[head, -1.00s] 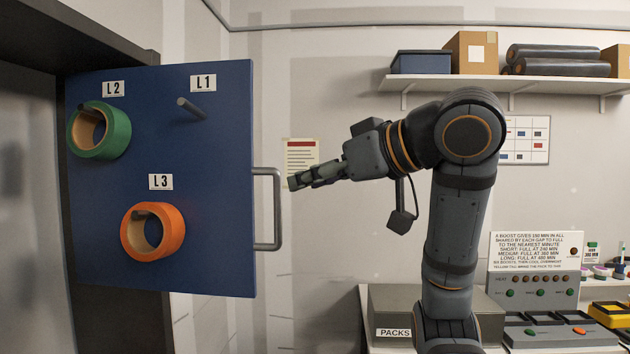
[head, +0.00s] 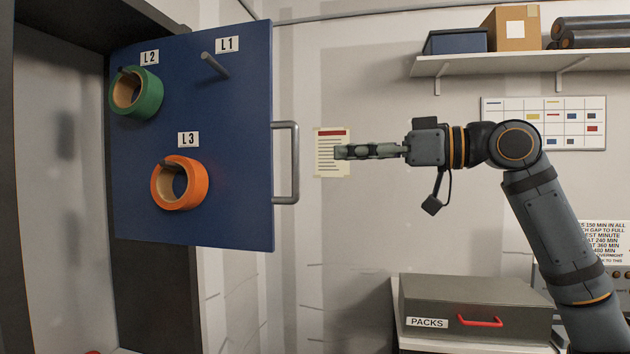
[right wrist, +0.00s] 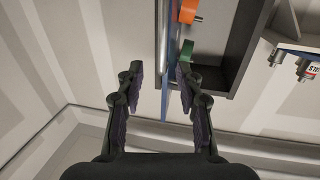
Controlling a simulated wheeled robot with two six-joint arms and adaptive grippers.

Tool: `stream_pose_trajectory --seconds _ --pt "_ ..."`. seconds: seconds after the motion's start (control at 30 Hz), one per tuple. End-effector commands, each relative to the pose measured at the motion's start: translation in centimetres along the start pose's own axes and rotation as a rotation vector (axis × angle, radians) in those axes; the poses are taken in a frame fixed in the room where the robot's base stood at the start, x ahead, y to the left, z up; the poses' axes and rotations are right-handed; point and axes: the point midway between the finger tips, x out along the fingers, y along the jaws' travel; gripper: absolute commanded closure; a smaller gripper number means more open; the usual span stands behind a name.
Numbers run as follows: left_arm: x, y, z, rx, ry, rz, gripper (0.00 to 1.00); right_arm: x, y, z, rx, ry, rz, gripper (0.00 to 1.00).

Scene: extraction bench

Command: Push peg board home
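The blue peg board (head: 235,130) stands out at an angle from a dark cabinet frame, its grey bar handle (head: 296,165) on its right edge. A green ring (head: 150,92) hangs on the L2 peg and an orange ring (head: 196,186) on the L3 peg. The L1 peg (head: 214,64) is bare. My right gripper (head: 340,152) points left at the handle's height, apart from it on the right. In the right wrist view my right gripper (right wrist: 158,76) is open and empty, with the handle (right wrist: 162,30) and the board's blue edge (right wrist: 166,95) lined up between its fingers. My left gripper is out of view.
The dark cabinet frame (head: 155,270) is behind and left of the board. A grey PACKS box (head: 475,308) with a red handle stands below my right arm. A wall shelf (head: 500,62) carries boxes and dark rolls. A paper notice (head: 333,165) is on the wall behind my gripper.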

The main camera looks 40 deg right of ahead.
Motion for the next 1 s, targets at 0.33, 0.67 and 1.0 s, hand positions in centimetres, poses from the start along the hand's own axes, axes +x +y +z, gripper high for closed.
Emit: stream_pose_trajectory --seconds 0.33,0.67,1.0 --pt "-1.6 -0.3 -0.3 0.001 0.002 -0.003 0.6 2.0 0.2 -1.0 0.004 0.026 -0.009 0.64" --pt "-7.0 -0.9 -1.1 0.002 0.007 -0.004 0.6 8.7 0.1 -1.4 0.005 0.027 -0.01 0.64" --pt "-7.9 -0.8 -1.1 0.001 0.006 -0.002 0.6 10.3 0.1 -0.7 0.003 0.03 -0.007 0.64"
